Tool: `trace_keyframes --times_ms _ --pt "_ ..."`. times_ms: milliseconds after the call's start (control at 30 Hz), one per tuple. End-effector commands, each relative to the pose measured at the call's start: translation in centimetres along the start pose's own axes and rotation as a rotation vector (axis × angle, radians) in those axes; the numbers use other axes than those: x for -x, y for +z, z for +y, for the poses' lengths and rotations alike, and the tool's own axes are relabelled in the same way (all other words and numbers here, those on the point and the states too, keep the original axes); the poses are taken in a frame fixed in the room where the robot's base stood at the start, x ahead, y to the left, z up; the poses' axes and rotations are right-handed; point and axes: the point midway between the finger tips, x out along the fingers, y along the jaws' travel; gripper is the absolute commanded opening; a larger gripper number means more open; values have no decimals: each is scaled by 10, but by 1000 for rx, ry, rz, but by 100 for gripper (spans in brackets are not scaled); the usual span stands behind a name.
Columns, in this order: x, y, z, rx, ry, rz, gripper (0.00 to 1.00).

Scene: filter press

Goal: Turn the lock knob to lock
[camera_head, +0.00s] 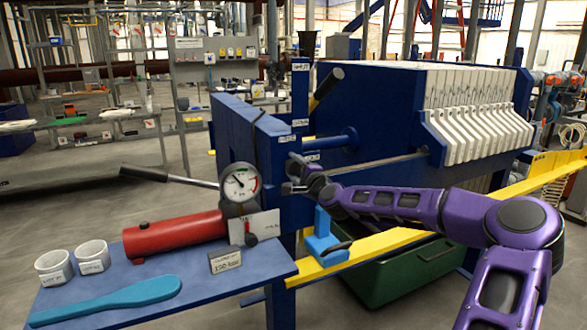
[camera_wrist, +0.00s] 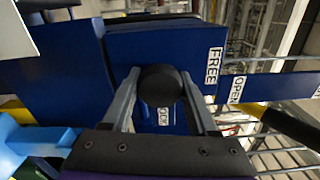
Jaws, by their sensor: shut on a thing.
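The lock knob (camera_wrist: 160,85) is a round black knob on a blue block in the wrist view. My gripper (camera_wrist: 161,92) has one finger on each side of it, shut on the knob. Below the knob a white label is partly covered, with "OCK" readable. A "FREE" label (camera_wrist: 213,66) is on the blue panel to the right of the knob. In the head view my gripper (camera_head: 296,176) reaches the front of the blue press (camera_head: 262,145), and the knob is hidden behind my gripper and wrist.
A gauge (camera_head: 240,182) and red cylinder (camera_head: 180,233) stand on the blue side table (camera_head: 200,290), left of my arm. A light blue bracket (camera_head: 322,240) and yellow rail (camera_head: 385,243) lie below my wrist. A black-gripped lever (camera_wrist: 290,128) is right of the knob.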

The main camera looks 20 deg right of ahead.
Motion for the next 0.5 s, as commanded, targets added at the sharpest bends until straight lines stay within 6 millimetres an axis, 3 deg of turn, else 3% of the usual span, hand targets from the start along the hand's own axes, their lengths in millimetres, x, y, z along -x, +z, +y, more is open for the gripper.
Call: trace_keyframes --times_ms 467,500 --pt "0 0 1 -19 2 -1 4" --pt "0 0 1 -19 2 -1 61"
